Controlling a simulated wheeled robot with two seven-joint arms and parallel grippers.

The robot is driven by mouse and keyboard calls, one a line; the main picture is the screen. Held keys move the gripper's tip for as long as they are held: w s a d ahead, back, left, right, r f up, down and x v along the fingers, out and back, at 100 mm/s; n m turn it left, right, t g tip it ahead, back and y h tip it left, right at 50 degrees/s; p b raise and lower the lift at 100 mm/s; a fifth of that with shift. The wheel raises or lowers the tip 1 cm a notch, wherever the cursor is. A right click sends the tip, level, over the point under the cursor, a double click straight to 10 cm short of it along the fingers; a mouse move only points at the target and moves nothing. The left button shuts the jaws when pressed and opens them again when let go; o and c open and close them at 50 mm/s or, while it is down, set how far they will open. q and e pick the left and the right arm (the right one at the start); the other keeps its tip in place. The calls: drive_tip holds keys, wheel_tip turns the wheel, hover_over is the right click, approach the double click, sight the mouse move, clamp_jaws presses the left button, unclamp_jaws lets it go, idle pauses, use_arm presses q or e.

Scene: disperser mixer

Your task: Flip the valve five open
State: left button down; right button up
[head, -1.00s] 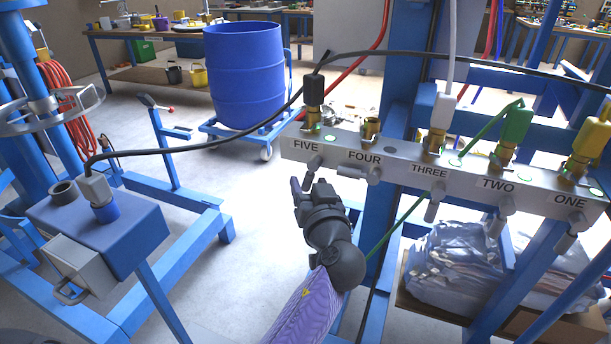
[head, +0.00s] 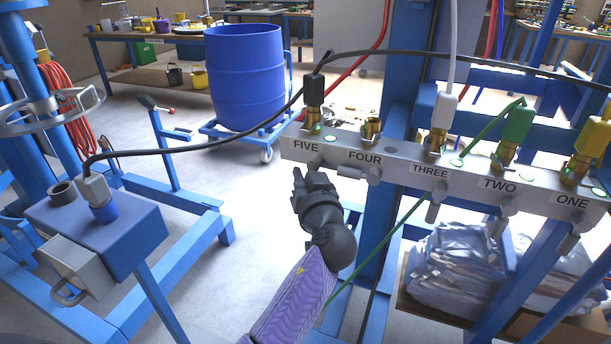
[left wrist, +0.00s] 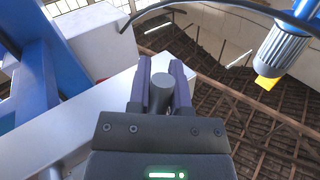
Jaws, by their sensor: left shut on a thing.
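The grey manifold bar (head: 405,170) with labels FIVE to ONE crosses the right half of the head view. Valve five, under the FIVE label (head: 305,146), is at its left end. A brass fitting with a black hose plug (head: 314,92) stands above it. My left gripper (head: 310,172) is just below the FIVE label and mostly covers the valve's handle. In the left wrist view, the two fingers of my left gripper (left wrist: 163,85) are shut on the round grey handle of valve five (left wrist: 160,102). My right gripper is not in view.
A black hose (head: 215,143) arcs to a blue box on the left. A blue frame post (head: 383,225) stands behind the bar. A blue barrel (head: 245,77) is farther back.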

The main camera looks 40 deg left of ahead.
use_arm(q)
drive_tip(key=shift+w+d+f+n+g+h, duration=0.1)
drive_tip(key=shift+d+n+g+h, duration=0.15)
drive_tip(key=shift+n+h, duration=0.25)
drive_tip(key=shift+d+f+n+g+h, duration=0.1)
drive_tip(key=shift+d+n+g+h, duration=0.2)
drive_tip(key=shift+n, duration=0.4)
drive_tip(key=c, duration=0.6)
unclamp_jaws()
drive_tip(key=shift+o, duration=0.3)
drive_tip(key=shift+p, duration=0.3)
